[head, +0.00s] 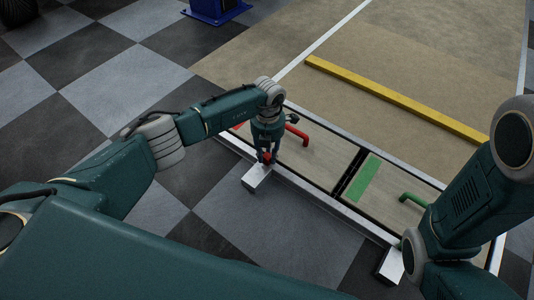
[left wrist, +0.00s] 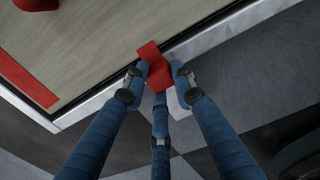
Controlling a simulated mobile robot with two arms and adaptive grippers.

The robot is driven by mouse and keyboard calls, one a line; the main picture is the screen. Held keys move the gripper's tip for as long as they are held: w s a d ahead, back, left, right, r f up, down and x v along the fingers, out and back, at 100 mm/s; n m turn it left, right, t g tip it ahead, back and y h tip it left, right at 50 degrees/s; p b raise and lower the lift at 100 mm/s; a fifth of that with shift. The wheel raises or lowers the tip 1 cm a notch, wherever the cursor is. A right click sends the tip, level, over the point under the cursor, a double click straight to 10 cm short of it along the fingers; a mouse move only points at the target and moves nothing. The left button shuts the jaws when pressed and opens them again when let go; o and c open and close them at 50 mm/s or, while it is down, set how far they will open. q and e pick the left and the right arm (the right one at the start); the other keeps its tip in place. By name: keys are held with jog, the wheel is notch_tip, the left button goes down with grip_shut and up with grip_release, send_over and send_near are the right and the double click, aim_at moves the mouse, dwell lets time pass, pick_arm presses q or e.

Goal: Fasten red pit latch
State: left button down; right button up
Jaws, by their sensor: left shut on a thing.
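The red latch (head: 267,157) sits at the near metal edge of the pit cover with the red handle. It also shows in the left wrist view (left wrist: 152,62) as a flat red piece crossing the pale metal edge. My left gripper (head: 266,154) points down over it, its fingers shut on the red latch. The fingers hide part of it in both views. A pale metal block (head: 257,179) lies just below the latch at the frame edge. My right arm shows at the right, but its gripper is not visible.
The red-handled panel has a red handle (head: 298,135). The adjoining panel has a green strip (head: 362,178) and a green handle (head: 412,198). Another metal block (head: 390,266) lies by the green side. A yellow bar (head: 395,98) crosses the floor beyond. Checkered floor is clear at left.

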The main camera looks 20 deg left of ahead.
aim_at(268, 155)
pick_arm(q)
jog(key=c, duration=1.4)
grip_release()
jog(key=shift+w+d, duration=0.1)
jog(key=shift+w, duration=0.1)
jog(key=shift+c, duration=0.2)
jog(key=shift+r, duration=0.1)
jog(key=shift+r, duration=0.2)
notch_tip(268, 155, up, 12)
jog(key=shift+f, duration=0.25)
jog(key=shift+s, duration=0.1)
